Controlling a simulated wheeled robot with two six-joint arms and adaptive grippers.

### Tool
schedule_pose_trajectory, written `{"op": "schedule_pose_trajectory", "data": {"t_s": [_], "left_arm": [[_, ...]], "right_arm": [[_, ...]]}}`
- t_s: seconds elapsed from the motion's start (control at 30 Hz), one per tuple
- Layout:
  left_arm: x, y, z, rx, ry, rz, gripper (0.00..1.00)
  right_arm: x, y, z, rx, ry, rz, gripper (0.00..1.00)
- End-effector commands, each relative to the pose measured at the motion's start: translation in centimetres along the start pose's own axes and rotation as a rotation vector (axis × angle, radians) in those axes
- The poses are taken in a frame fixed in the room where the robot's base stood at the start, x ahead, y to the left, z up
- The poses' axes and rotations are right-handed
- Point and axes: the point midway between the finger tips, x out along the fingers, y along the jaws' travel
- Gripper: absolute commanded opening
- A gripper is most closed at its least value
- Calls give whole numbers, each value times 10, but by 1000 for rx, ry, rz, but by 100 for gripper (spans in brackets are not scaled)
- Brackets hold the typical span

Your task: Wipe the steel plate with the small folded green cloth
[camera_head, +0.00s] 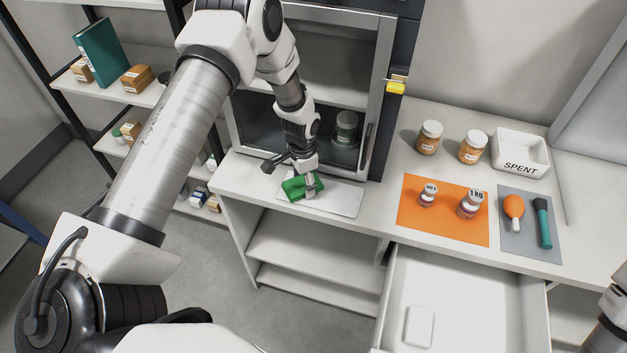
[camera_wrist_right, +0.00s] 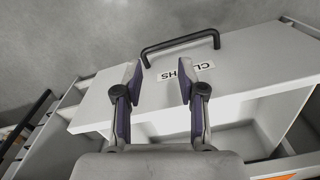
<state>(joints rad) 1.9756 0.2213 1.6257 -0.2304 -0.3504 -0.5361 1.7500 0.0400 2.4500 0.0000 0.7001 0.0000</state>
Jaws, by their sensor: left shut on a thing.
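The small folded green cloth (camera_head: 296,189) is at the left part of the steel plate (camera_head: 341,198), a pale flat plate on the counter in front of the glass-fronted cabinet. My left gripper (camera_head: 308,184) is shut on the cloth from above. The cloth appears to touch the plate; its underside is hidden. My right gripper (camera_wrist_right: 158,84) is open and empty in the right wrist view. It hangs near a drawer front with a black handle (camera_wrist_right: 180,42) and a label that seems to read CLOTHS. In the head view only part of my right arm shows at the lower right edge.
Two brown jars and a SPENT tray (camera_head: 521,157) stand behind. An open drawer (camera_head: 460,310) juts out below and holds a white item.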

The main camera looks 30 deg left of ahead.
Motion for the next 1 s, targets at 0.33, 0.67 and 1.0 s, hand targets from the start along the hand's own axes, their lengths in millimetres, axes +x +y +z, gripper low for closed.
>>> {"op": "schedule_pose_trajectory", "data": {"t_s": [0.33, 0.67, 1.0], "left_arm": [[-1, -3, 3, 1, 1, -1, 39], [-38, -3, 2, 0, 2, -2, 39], [-61, -3, 2, 0, 1, -1, 39]], "right_arm": [[-2, 0, 0, 0, 0, 0, 40], [-30, 0, 0, 0, 0, 0, 40], [-46, 0, 0, 0, 0, 0, 40]]}}
